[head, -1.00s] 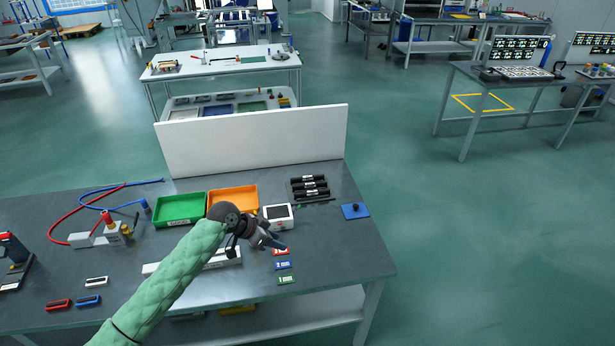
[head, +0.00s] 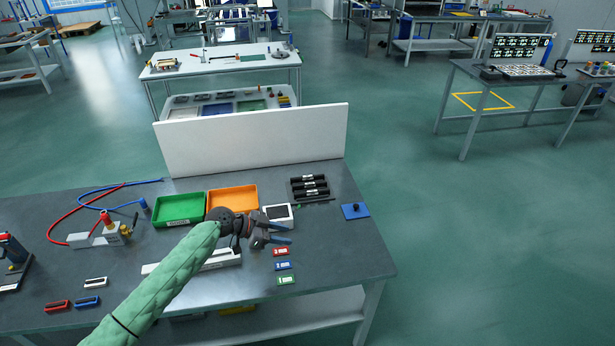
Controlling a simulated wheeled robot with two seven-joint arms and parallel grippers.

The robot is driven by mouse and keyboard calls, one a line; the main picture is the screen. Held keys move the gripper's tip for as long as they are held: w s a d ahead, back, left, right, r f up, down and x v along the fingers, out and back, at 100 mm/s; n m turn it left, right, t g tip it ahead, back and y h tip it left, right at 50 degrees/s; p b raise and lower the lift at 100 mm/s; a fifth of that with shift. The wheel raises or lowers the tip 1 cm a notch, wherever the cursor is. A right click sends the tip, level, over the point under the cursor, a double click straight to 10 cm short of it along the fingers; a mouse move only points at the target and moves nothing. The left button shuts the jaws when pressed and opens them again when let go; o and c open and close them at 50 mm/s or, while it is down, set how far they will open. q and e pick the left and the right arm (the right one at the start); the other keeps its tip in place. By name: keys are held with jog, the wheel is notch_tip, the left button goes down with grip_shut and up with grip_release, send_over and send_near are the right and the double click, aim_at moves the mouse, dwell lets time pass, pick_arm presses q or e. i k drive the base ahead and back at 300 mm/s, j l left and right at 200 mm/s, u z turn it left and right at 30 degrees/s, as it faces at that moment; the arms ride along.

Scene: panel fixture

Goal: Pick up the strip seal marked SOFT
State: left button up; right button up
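Several black bars with white labels lie side by side in a dark holder (head: 310,187) at the back right of the table. They may be the strip seals, but the lettering is too small to read, so I cannot tell which is marked SOFT. My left gripper (head: 290,234) is over the table, in front of and left of this holder, near a white box with a dark top (head: 278,214). Its two blue-tipped fingers point right and are apart, with nothing visible between them. My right gripper is not in view.
Green (head: 178,222) and orange (head: 246,188) trays stand behind my arm. A blue block (head: 354,211) sits near the right edge. A white panel (head: 250,142) stands along the back.

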aim_at(318, 176)
jog(key=i, duration=1.4)
